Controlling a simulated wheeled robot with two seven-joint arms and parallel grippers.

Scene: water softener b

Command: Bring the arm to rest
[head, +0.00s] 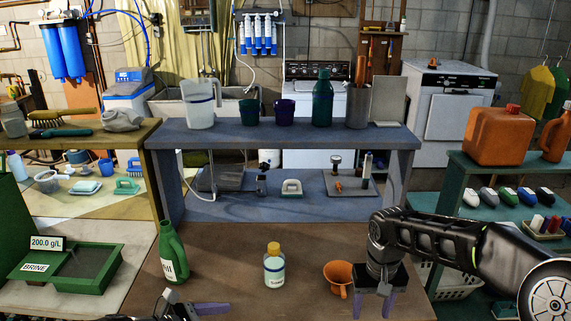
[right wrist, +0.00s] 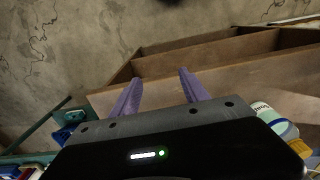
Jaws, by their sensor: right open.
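My right arm reaches in from the right in the head view. Its gripper (head: 373,306) points down over the front right of the brown table (head: 225,262). Its purple fingers are apart with nothing between them. The right wrist view also shows the open, empty fingers (right wrist: 160,78), with wooden boards and the floor beyond.
A small yellow-capped bottle (head: 274,268) and a green jug (head: 172,254) stand on the table. A green brine tray (head: 113,270) is at left. A blue-grey shelf (head: 270,133) rises behind. An orange canister (head: 497,135) stands on the right shelf.

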